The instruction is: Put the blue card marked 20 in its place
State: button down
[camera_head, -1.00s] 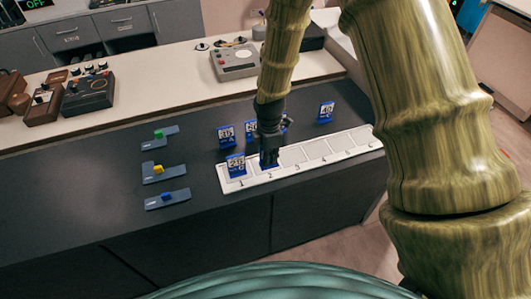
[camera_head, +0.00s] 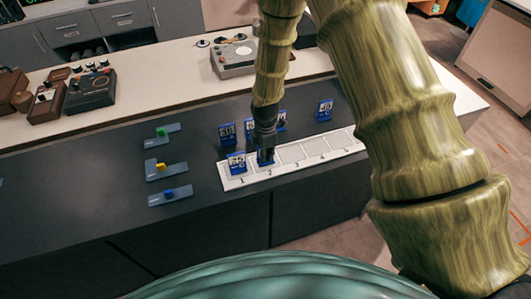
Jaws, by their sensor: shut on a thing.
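My gripper (camera_head: 264,148) points down at the white numbered strip (camera_head: 233,184). It is shut on a blue card (camera_head: 265,161) at place 2. The gripper covers most of this card, so its number is hidden, and I cannot tell whether its base touches the strip. Another blue card (camera_head: 237,163) stands upright in place 1, just left of my gripper; its number is too small to read surely. More blue cards stand behind the strip: one at the left (camera_head: 227,133), one partly behind my gripper (camera_head: 250,127), one right of it (camera_head: 281,120) and one farther right (camera_head: 324,109).
The strip's places right of 2 are empty. Devices (camera_head: 233,60) stand on the pale shelf behind.

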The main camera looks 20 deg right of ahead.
jog(key=c, duration=2)
grip_release()
jog(key=shift+f, duration=0.15)
jog(key=o, duration=0.5)
jog(key=shift+r+b, duration=2.05)
jog(key=shift+r, duration=4.15)
